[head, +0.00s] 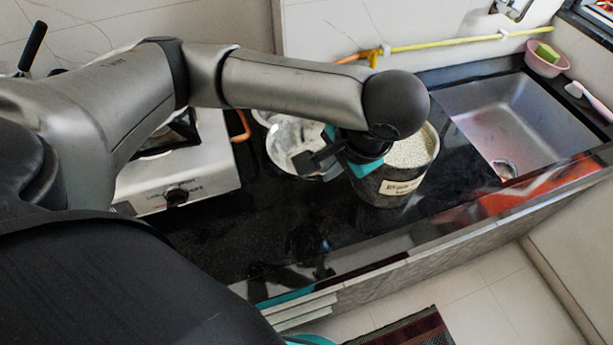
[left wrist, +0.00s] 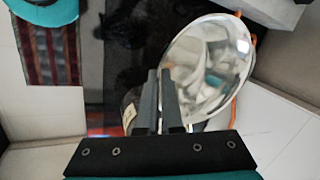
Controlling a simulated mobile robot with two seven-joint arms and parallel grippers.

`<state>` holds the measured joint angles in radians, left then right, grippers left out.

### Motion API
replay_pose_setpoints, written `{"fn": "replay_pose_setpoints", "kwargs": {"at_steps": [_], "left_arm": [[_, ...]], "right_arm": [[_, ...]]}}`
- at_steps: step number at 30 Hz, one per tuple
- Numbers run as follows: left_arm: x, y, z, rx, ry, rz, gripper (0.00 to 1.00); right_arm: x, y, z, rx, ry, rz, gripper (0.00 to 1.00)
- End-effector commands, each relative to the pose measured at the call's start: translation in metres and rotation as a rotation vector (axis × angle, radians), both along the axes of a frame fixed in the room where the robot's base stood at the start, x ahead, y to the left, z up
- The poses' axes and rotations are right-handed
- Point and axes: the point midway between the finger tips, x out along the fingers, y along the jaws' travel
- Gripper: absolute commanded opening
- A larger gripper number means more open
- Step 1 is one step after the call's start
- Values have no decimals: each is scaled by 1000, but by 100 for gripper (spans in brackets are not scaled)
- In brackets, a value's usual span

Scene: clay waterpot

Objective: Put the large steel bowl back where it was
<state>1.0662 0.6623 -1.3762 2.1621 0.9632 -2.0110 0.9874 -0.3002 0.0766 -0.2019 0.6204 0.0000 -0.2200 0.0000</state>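The large steel bowl (head: 285,150) is on or just above the black counter, between the stove and the dark pot; I cannot tell whether it touches the counter. My left gripper (head: 312,160) reaches its right side from above. In the left wrist view, the shiny bowl (left wrist: 215,62) appears tilted. The left gripper's fingers (left wrist: 159,100) are close together at its rim, one inside and one outside, and appear shut on it. My left arm hides part of the bowl in the head view. My right gripper is not in view.
A dark labelled pot (head: 402,182) with pale contents stands right beside the left gripper. A gas stove (head: 190,165) is on the left, a steel sink (head: 520,115) on the right. A yellow hose (head: 440,45) runs along the wall. The front counter (head: 260,225) is clear.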

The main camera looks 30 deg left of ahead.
Motion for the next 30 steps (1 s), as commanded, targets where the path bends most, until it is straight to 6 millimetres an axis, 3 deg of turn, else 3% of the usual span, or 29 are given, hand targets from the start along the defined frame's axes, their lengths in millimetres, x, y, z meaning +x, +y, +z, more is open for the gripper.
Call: {"fn": "replay_pose_setpoints", "kwargs": {"at_steps": [3,9,15,26,30], "left_arm": [[-2,0,-35,0,6,1,0],[-2,0,-79,0,5,2,0],[-1,0,-124,2,3,0,0],[-1,0,-157,2,3,0,0],[-1,0,-180,2,3,0,0]], "right_arm": [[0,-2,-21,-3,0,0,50],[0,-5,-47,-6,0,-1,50],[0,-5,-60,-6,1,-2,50],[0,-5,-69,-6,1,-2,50],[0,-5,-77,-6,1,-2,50]]}}
